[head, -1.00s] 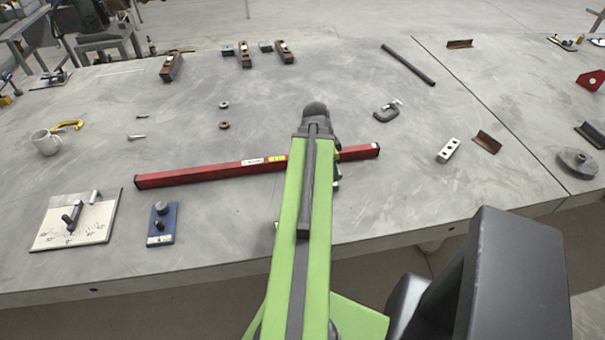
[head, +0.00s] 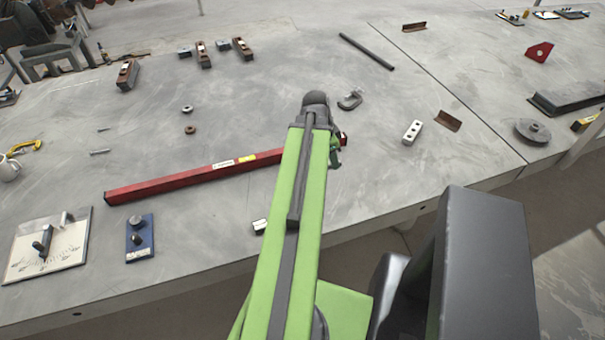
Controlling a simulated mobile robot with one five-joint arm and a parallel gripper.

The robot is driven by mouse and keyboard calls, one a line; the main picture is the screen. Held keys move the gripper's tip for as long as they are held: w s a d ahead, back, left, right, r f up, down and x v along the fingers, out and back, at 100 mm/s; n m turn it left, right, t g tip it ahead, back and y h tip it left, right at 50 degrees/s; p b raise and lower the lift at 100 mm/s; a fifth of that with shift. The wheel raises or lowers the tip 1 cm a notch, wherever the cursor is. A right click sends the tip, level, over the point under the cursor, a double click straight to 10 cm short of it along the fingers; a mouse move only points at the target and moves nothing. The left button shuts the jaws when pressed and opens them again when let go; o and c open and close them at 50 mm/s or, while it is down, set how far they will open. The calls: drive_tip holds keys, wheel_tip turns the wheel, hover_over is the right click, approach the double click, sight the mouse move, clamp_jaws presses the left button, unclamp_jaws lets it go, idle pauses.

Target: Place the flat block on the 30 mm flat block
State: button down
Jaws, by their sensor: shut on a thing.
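My gripper (head: 336,150) shows only in part, as a dark shape past the right side of my green arm, near the right end of the red bar. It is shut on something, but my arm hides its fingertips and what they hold. A small light block with dark sides (head: 260,226) lies on the table just left of my arm. A silver block with dark holes (head: 412,132) lies to the right of my gripper. Small grey blocks (head: 184,52) (head: 223,45) sit at the back left. I cannot tell which one is the 30 mm flat block.
The long red bar (head: 190,178) lies across the table, partly behind my arm. A clamp (head: 350,100), a rusty angle piece (head: 448,120) and a round disc (head: 532,131) lie to the right. A blue fixture (head: 140,248) and a dial plate (head: 30,262) stand front left.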

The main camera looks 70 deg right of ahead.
drive_tip(key=w+f+b, duration=0.1)
drive_tip(key=w+f, duration=0.1)
drive_tip(key=w, duration=0.1)
drive_tip(key=w+f+b, duration=0.2)
drive_tip(key=w, duration=0.1)
drive_tip(key=w+f+b, duration=0.2)
drive_tip(key=w, duration=0.1)
drive_tip(key=shift+w+d+f, duration=0.15)
drive_tip(key=shift+w+f, duration=0.05)
drive_tip(key=shift+w, duration=0.45)
wheel_tip(320, 180, down, 4)
drive_tip(key=b, duration=0.4)
drive_tip(key=shift+f+b, duration=0.15)
drive_tip(key=shift+b, duration=0.2)
drive_tip(key=shift+r, duration=0.2)
drive_tip(key=shift+f, duration=0.15)
drive_tip(key=c, duration=0.9)
unclamp_jaws()
